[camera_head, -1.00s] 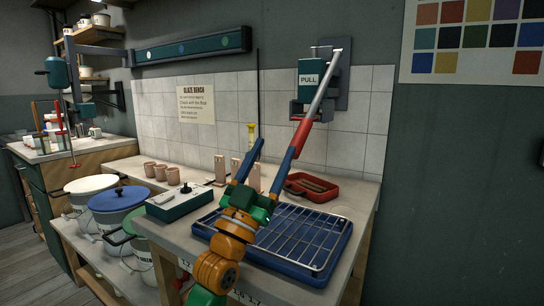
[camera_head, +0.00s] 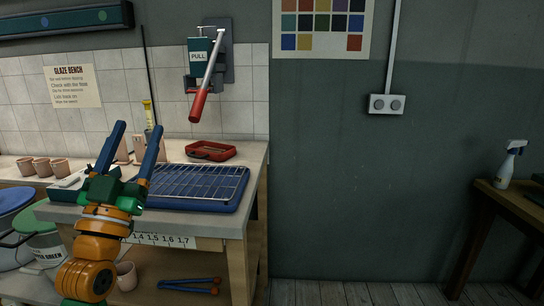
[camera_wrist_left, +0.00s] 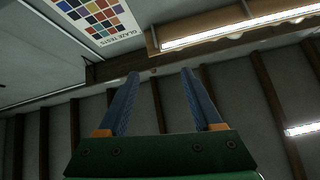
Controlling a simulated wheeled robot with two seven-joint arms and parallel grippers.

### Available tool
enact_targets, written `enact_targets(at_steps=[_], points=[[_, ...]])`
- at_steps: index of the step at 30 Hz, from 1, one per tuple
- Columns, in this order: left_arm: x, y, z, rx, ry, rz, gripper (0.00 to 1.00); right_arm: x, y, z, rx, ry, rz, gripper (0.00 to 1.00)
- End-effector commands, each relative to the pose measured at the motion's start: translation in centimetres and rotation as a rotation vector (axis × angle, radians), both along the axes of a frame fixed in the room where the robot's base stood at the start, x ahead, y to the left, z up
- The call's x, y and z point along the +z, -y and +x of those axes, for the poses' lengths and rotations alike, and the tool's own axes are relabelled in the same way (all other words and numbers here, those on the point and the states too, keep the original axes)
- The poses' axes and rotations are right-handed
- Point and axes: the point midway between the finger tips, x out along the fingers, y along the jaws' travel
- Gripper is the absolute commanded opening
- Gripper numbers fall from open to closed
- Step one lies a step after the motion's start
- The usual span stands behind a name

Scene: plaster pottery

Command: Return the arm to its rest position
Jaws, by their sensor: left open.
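My left gripper (camera_head: 137,128) is in front of the glaze bench in the head view, its two blue fingers pointing up, spread apart and empty. In the left wrist view, its fingers (camera_wrist_left: 158,75) are apart with nothing between them, against the ceiling. The wall-mounted pull device (camera_head: 201,60) has a lever with a red handle (camera_head: 198,106) that hangs down to the left. The gripper is apart from the handle, lower and to the left. My right gripper is not in view.
A blue tray with a wire rack (camera_head: 212,205) and a red tray (camera_head: 211,151) sit on the bench. Pink cups (camera_head: 42,168) stand at the left. A spray bottle (camera_head: 511,165) stands on a side table at the right. The floor between is clear.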

Motion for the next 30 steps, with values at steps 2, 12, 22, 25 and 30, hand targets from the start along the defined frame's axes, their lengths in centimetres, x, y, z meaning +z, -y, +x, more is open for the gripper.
enact_targets(at_steps=[2,12,22,25,30], points=[[-1.3,0.4,0.4,-0.005,-0.044,0.007,0.67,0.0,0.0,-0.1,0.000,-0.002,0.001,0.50],[-8.7,2.2,2.0,-0.030,-0.284,0.038,0.67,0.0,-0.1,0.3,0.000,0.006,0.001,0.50],[-24.0,4.9,0.6,-0.058,-0.763,0.073,0.67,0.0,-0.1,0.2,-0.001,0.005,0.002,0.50],[-30.8,5.6,-2.1,-0.059,-0.989,0.081,0.67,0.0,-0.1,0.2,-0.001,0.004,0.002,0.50],[-41.0,6.3,-10.0,-0.042,-1.393,0.079,0.67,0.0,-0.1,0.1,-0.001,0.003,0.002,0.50]])
